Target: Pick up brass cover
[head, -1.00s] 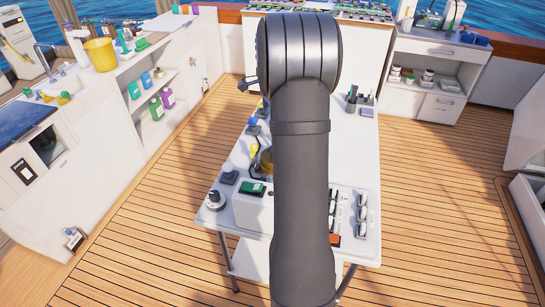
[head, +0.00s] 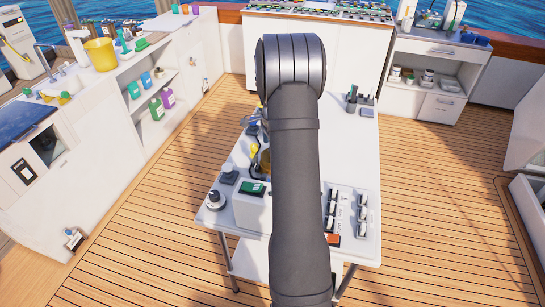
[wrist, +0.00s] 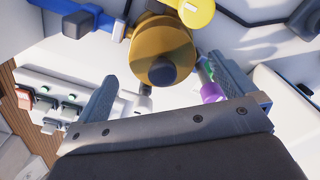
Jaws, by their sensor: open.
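In the head view only a sliver of the brass cover (head: 265,161) shows on the white table, left of my arm, which hides the rest. My gripper (wrist: 162,74) is open in the wrist view. Its two blue-grey fingers stand apart, one on either side of the knob in the picture, with nothing held between them. I cannot tell how far the fingertips are from the cover.
A yellow round knob (wrist: 196,12) and a blue bar (wrist: 75,12) lie beside the cover. A purple part (wrist: 212,92) shows near the right finger. A row of switches (wrist: 50,105) is to the left. On the table are a green-topped box (head: 253,190) and a black knob (head: 214,198).

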